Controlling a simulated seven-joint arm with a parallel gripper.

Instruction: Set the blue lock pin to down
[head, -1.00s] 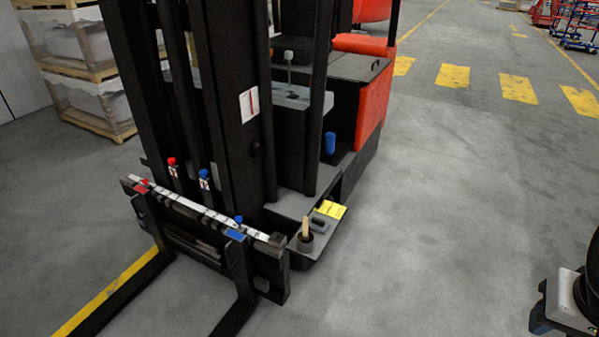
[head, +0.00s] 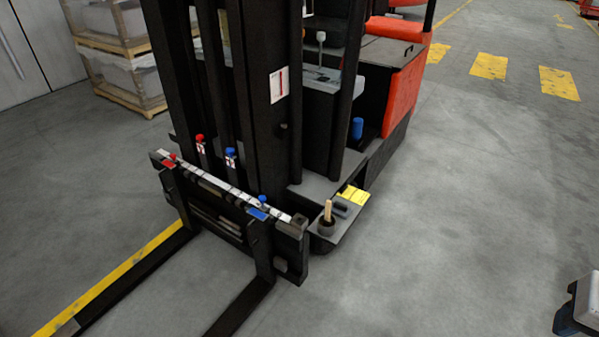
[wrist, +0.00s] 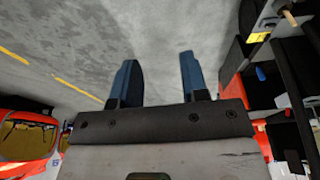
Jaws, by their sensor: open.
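A blue-topped pin (head: 230,153) stands upright with a small white label below it, by the dark forklift mast in the head view. A second blue knob (head: 262,200) sits on the fork carriage, near a blue tag (head: 258,214). I cannot tell from the picture which is the lock pin. My gripper (wrist: 158,76) shows in the wrist view with two dark blue fingers apart and nothing between them, over grey floor. In the head view, only part of my arm end shows at the lower right edge, well away from the pins.
A red-topped pin (head: 199,138) stands left of the upright blue one, and a red tag (head: 170,162) is on the carriage bar. A wooden-handled item (head: 327,213) stands on a side ledge. Two forks jut forward. The floor (head: 440,240) right of the forklift is clear.

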